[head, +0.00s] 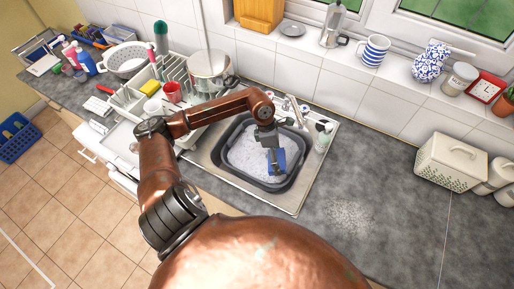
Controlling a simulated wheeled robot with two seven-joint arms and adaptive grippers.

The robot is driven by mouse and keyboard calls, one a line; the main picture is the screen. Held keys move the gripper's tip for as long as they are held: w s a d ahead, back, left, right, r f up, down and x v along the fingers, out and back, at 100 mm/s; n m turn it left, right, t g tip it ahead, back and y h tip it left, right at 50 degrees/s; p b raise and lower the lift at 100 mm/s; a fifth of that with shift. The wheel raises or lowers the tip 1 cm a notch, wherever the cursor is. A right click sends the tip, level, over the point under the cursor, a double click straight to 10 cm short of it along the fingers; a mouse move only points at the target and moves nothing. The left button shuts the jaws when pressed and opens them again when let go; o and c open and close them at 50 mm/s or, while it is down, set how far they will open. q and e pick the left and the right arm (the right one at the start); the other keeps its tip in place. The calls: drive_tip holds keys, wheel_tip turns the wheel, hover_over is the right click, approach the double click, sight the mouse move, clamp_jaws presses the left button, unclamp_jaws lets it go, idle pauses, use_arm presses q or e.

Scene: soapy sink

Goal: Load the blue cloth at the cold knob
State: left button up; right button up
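A blue cloth (279,160) shows at the right side of a dark grey basin (222,157) of white suds, set in the steel sink. My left gripper (273,160) points down into the basin, with its fingertips at the cloth. The gripper partly hides the cloth, and I cannot tell whether the fingers are shut on it. The chrome tap (291,105) stands at the sink's back edge, partly behind my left wrist. I cannot make out which small part there is the cold knob. My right gripper is not in view.
A clear bottle (323,138) stands right of the tap. A dish rack (175,75), a pot (211,68) and a red mug (172,91) are on the left. A bread bin (450,162) stands far right. The worktop (385,200) between is clear except for pale specks.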

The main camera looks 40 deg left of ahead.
sight(280, 154)
use_arm(q)
drive_tip(key=s+a+f+n+t+y, duration=0.15)
drive_tip(key=a+n+t, duration=0.35)
drive_tip(key=a+n, duration=0.6)
drive_tip(key=w+d+f+n+b, duration=0.2)
drive_tip(key=w+d+b, duration=0.4)
drive_tip(key=w, duration=0.7)
drive_tip(key=shift+w+d+f, duration=0.2)
drive_tip(key=shift+w, duration=0.05)
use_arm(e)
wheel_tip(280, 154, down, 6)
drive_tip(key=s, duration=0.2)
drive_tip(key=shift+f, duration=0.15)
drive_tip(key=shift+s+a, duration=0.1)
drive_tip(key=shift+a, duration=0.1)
use_arm(q)
drive_tip(key=shift+s, duration=0.1)
